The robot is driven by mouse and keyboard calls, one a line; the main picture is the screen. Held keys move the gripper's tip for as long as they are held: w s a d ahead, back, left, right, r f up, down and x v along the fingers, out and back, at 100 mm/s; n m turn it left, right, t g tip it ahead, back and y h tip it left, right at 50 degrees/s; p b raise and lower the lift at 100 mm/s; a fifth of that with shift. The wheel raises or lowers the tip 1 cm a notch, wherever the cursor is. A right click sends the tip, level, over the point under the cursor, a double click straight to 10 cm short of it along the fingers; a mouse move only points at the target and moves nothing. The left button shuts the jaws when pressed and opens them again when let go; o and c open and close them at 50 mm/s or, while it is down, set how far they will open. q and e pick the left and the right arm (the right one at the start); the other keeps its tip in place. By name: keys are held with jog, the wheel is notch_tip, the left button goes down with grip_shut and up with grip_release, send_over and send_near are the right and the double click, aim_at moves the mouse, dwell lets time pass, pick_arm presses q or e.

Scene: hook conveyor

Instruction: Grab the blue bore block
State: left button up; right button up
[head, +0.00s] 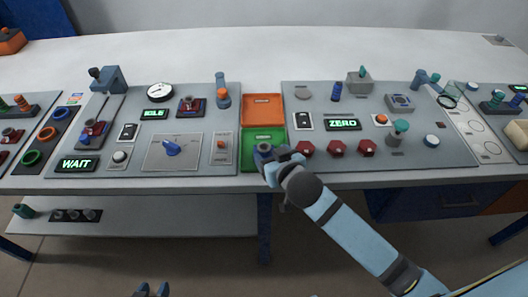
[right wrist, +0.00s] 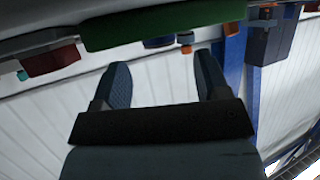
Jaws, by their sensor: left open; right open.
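A small blue piece with a dark opening (head: 264,149) shows at the green tray (head: 248,152), right at the tips of my right gripper (head: 272,157). It looks like the blue bore block, but the gripper partly covers it and I cannot tell whether they touch. In the right wrist view my right gripper (right wrist: 164,80) has its two fingers spread, with nothing clearly held between them. My left gripper (head: 151,291) is at the bottom edge of the head view, low in front of the table and far from the tray; only its tips show.
An orange tray (head: 262,109) lies behind the green one. Red hexagonal knobs (head: 337,147) stand to the right, close to my right arm. A panel with a blue rotary knob (head: 172,148) is on the left.

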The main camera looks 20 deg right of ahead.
aim_at(262, 145)
jog(key=x, duration=0.4)
jog(key=shift+w, duration=0.2)
jog(key=c, duration=1.2)
